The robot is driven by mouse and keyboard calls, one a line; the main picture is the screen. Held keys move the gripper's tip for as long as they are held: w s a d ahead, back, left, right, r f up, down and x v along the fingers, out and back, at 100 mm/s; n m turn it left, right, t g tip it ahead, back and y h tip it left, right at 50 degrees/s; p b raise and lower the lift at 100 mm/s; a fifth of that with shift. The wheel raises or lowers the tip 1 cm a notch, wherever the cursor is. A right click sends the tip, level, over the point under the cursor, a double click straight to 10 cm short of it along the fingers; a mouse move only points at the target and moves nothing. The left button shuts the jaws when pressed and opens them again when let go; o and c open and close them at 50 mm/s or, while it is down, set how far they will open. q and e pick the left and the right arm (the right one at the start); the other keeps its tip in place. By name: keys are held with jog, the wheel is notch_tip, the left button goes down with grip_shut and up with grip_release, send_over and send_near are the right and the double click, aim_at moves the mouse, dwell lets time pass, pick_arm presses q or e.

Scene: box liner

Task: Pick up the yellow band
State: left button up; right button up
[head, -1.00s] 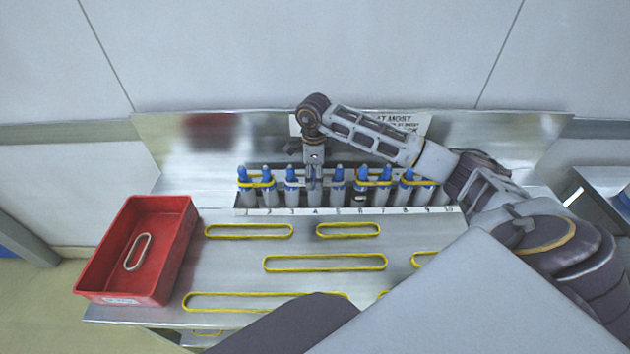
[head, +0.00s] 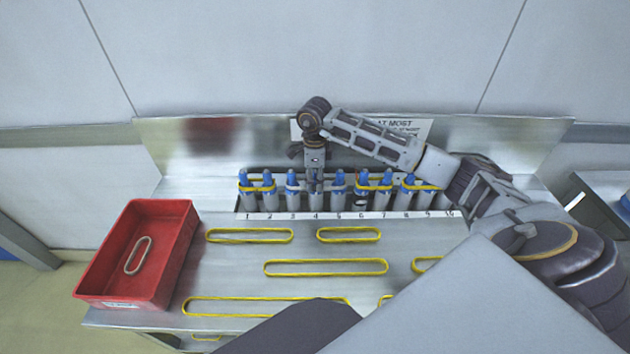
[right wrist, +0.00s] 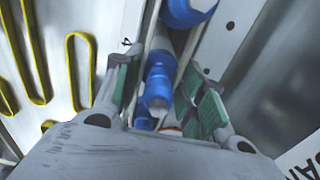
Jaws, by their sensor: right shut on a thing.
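Several yellow bands lie flat on the metal table, such as one at the back left (head: 249,236), a shorter one (head: 348,235) beside it, a long middle one (head: 325,276) and a front one (head: 240,314). More yellow bands (head: 265,189) loop around blue-topped posts. My right gripper (head: 314,186) is down over the row near post 4. In the right wrist view its green pads (right wrist: 163,95) flank a blue-topped post (right wrist: 158,85), shut on a pale band (right wrist: 150,40) whose strands run along both sides. Yellow bands (right wrist: 82,65) lie apart from it. My left gripper is not in view.
The posts stand in a numbered rack (head: 345,215) along the back of the table. A red box (head: 180,250) at the left holds a pale band (head: 138,255). A sign (head: 405,127) is on the metal backboard. My right arm crosses above the rack's right part.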

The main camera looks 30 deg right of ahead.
jog(key=shift+r, duration=0.65)
notch_tip(320, 180, up, 8)
jog(key=shift+r+b, duration=0.15)
jog(key=shift+b, duration=0.15)
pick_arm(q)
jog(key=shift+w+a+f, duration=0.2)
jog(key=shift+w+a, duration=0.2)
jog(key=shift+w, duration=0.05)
pick_arm(e)
jog(key=shift+r, duration=0.1)
